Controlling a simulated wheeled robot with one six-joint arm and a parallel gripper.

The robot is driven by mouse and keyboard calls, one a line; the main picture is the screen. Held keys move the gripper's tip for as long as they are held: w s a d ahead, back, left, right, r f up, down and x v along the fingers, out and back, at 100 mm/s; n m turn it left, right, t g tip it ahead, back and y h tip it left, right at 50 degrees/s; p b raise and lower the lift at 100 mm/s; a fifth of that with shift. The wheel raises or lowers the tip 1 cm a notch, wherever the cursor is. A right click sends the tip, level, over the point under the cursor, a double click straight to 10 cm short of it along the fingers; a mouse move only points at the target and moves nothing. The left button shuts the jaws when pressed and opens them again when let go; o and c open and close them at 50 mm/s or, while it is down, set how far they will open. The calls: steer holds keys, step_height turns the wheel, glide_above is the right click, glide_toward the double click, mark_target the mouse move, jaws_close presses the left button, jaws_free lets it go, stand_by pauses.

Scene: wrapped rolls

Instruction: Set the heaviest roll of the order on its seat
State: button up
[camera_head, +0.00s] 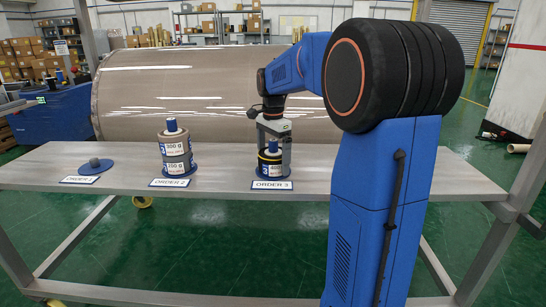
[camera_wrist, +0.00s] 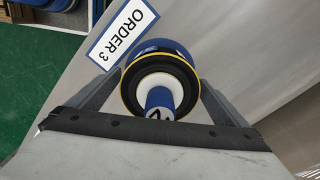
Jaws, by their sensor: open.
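My gripper (camera_head: 273,150) points down over the ORDER 3 seat (camera_head: 258,184) at the right of the table. In the wrist view the open fingers (camera_wrist: 162,82) straddle a dark roll (camera_wrist: 137,97) with a yellow rim, around a white core and blue post; contact cannot be told. In the head view, a white-labelled roll (camera_head: 263,170) sits low on that seat, partly hidden; its weight is hard to read.
The order plates (camera_head: 272,185) lie along the table's front edge. The grey table (camera_head: 225,174) is bare between the seats. A very large wrapped roll (camera_head: 200,95) lies behind the table. My blue arm covers the right part of the head view.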

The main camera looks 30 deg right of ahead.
step_height(320, 180, up, 17)
steer(key=shift+r, duration=0.2)
stand_by(0.5)
stand_by(0.5)
